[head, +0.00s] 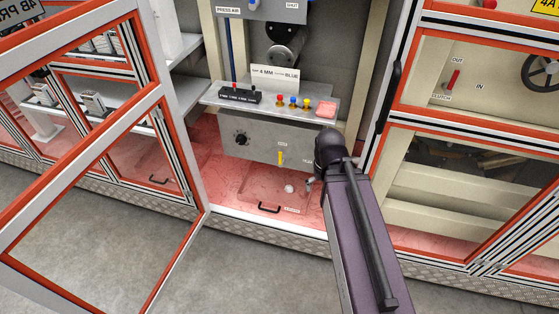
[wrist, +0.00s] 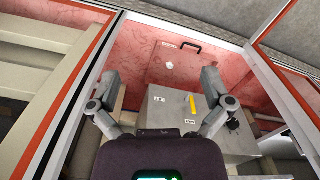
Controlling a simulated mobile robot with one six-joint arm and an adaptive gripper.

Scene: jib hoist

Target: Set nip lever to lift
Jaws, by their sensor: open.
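A short yellow lever (head: 280,158) stands on the front of a grey panel box (head: 240,141) inside the open bay; I take it for the nip lever. It also shows in the wrist view (wrist: 193,104), with small white labels beside it that I cannot read for certain. My gripper (wrist: 159,80) is open and empty, its fingers spread wide. In the head view my gripper (head: 311,184) is mostly hidden by my arm and lies low and right of the lever, apart from it.
A framed door (head: 150,100) stands open at the left. A shelf (head: 325,93) with coloured knobs sits above the panel. A black knob (head: 241,139) is left of the lever. A black handle (head: 269,208) lies below. A red lever (head: 454,78) is behind the right door.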

